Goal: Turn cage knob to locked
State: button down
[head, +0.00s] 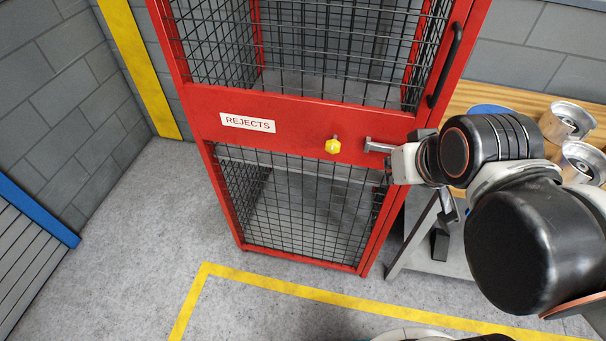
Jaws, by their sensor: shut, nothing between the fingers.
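The red cage (290,112) has black wire mesh panels and a white sign (247,123) reading "REJECTS". A small yellow knob (333,146) sits on its red middle rail, right of the sign. I cannot tell from this view which position the knob is turned to. My gripper (370,145) is just right of the knob, level with it. Its fingers are shut and empty, with a small gap in the picture between their tips and the knob. The gripper covers the right end of the rail.
A black vertical handle (445,66) is on the cage's upper right frame. A wooden-topped bench (490,97) with metal parts (567,122) stands at right, close to my arm. Yellow floor lines (290,288) mark the clear grey floor in front.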

aim_at(332, 146)
jog(key=k+j, duration=0.2)
jog(key=k, duration=0.25)
jog(key=k+j, duration=0.15)
jog(key=k, duration=0.3)
